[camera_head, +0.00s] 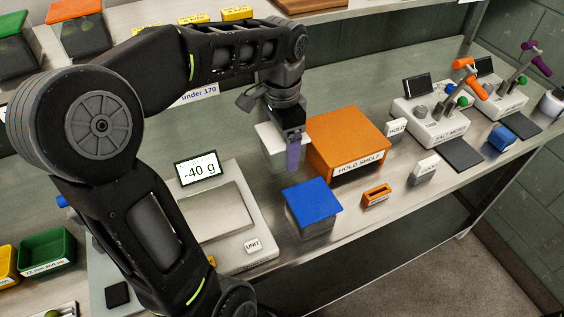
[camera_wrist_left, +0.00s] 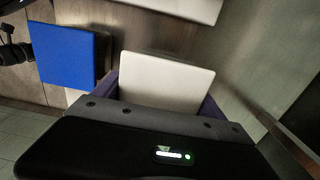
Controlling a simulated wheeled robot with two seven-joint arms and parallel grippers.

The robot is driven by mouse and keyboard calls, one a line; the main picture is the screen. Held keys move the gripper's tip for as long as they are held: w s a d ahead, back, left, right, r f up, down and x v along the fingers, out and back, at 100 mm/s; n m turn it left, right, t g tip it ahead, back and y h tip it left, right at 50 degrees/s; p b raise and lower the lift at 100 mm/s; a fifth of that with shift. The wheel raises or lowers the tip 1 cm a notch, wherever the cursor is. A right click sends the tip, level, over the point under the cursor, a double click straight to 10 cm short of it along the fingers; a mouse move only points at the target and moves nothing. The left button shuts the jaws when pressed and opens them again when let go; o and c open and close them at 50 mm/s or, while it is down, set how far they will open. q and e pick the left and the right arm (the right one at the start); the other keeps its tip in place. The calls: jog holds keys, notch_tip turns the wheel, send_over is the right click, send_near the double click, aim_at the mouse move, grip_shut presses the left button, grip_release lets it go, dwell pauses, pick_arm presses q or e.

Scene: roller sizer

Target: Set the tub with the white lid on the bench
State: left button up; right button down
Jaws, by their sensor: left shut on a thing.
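The tub with the white lid (camera_head: 268,133) is between the scale and the orange-topped box in the head view, partly hidden by my gripper. My left gripper (camera_head: 292,150) points down and is shut on this tub, with a purple finger along its side. In the left wrist view the white lid (camera_wrist_left: 166,82) lies between the two purple fingers. The bench (camera_head: 345,208) is grey metal. I cannot tell whether the tub's base touches it. My right gripper is not in view.
A blue-lidded tub (camera_head: 312,204) stands in front of the held tub. The orange HOLD SHELF box (camera_head: 348,137) is close on the right. The scale (camera_head: 217,213), reading -40 g, is on the left. A small orange tray (camera_head: 377,195) lies near the front edge.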

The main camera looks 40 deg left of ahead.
pick_arm(q)
jog(key=shift+f, duration=0.8)
jog(key=shift+f, duration=1.85)
jog(key=shift+f, duration=0.1)
jog(key=o, duration=1.3)
jog(key=shift+r, duration=3.85)
